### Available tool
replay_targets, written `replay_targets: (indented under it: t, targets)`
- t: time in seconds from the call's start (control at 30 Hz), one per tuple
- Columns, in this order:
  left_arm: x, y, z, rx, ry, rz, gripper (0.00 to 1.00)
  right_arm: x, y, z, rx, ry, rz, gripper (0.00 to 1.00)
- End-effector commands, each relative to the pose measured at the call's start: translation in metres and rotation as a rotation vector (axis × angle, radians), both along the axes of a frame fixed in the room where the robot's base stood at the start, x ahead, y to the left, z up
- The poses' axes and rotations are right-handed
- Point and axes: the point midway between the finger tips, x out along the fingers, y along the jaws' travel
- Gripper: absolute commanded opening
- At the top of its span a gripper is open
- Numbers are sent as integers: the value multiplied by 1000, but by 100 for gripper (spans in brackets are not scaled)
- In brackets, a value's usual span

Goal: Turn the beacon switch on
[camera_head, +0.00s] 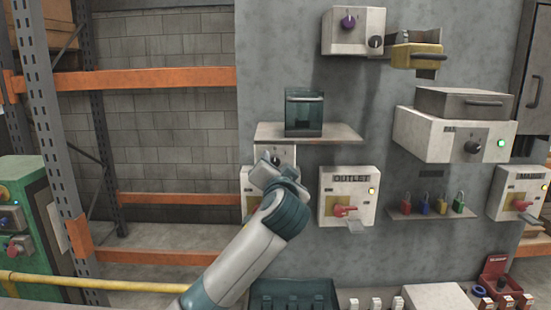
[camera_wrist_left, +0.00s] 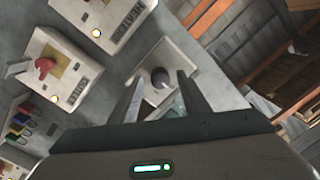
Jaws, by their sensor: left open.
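A small white switch box (camera_head: 284,152) with a dark rotary knob sits on the grey wall just below a shelf, partly covered by my left gripper in the head view. No label on it is readable, so I cannot tell for sure that it is the beacon switch. In the left wrist view its dark round knob (camera_wrist_left: 160,78) shows between the two fingers. My left gripper (camera_head: 274,163) is open and empty in front of this box, and its fingers also show in the left wrist view (camera_wrist_left: 160,84). Whether they touch the knob cannot be told. My right gripper is in neither view.
The shelf (camera_head: 345,133) above carries a teal see-through box (camera_head: 304,112). An OUTLET box (camera_head: 335,212) with a red handle is to the right, near a rack of coloured padlocks (camera_head: 430,206). Orange racking (camera_head: 150,80) stands left.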

Motion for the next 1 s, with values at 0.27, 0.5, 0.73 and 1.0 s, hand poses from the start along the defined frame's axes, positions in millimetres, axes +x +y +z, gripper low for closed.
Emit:
replay_targets:
  t: [0.27, 0.5, 0.73, 1.0]
  targets:
    - [6, 0, -1, -1, 0, 0, 43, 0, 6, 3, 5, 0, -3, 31]
    - [6, 1, 0, 0, 0, 0, 19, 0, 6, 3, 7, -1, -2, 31]
    - [5, 1, 0, 1, 0, 0, 2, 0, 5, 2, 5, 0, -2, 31]
    - [5, 0, -1, 43, 0, 0, 2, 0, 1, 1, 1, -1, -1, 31]
